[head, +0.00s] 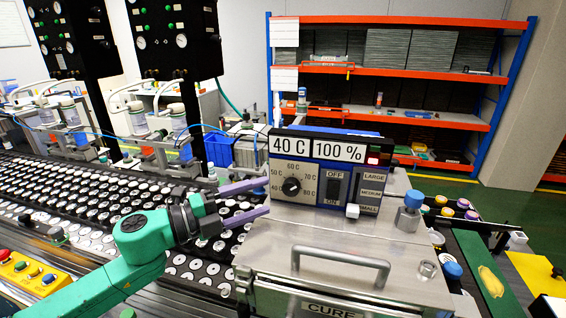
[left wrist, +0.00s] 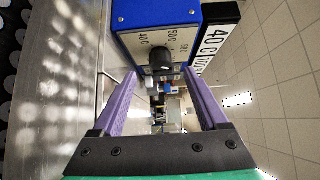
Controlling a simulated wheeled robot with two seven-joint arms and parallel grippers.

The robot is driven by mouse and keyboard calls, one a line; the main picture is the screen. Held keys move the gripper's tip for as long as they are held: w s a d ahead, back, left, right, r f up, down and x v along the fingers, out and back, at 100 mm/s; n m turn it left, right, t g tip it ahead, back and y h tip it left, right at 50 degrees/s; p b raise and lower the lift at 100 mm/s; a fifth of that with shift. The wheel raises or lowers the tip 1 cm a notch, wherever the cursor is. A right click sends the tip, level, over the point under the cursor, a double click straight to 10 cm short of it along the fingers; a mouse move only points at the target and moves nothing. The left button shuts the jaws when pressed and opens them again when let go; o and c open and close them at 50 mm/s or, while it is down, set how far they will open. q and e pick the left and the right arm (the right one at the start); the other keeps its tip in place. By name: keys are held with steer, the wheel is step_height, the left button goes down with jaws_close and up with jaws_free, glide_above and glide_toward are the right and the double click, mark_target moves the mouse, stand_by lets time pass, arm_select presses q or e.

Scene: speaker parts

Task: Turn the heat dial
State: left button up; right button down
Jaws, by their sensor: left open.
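The heat dial (head: 292,187) is a round black knob on the blue-framed control panel of a metal curing box, inside a printed scale from 40 C to 80 C. The display (head: 289,146) above it reads 40 C. My left gripper (head: 264,199) is open just left of the dial, with its purple fingers pointing at the panel. In the left wrist view the dial (left wrist: 160,58) shows ahead of the gap between the fingers (left wrist: 161,77), and nothing is held. The knob's exact pointing is too small to tell. My right gripper is not in view.
An OFF/ON switch (head: 333,188) and a size selector (head: 371,190) sit right of the dial. A metal handle (head: 340,264) rises from the box lid (head: 300,240) in front. A conveyor (head: 90,190) with rows of white discs runs left. A blue-capped part (head: 410,210) stands right.

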mark_target(284, 190)
arm_select(q)
steer(key=p+x, duration=0.1)
steer(key=x, duration=0.4)
steer(key=shift+w+d+r+p, duration=0.1)
steer(key=shift+w+d+p, duration=0.1)
steer(key=shift+d+p, duration=0.15)
steer(key=shift+w+d, duration=0.1)
steer(key=shift+w, duration=0.05)
jaws_close()
steer(key=f+b, duration=0.1)
steer(key=b, duration=0.2)
steer(key=shift+n, duration=0.3)
steer(key=shift+t+h, duration=0.3)
steer(key=shift+h, duration=0.1)
steer(key=shift+r, duration=0.3)
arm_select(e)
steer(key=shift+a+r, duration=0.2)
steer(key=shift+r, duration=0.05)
arm_select(q)
steer(key=shift+c, duration=0.3)
jaws_free()
steer(key=shift+o, duration=0.3)
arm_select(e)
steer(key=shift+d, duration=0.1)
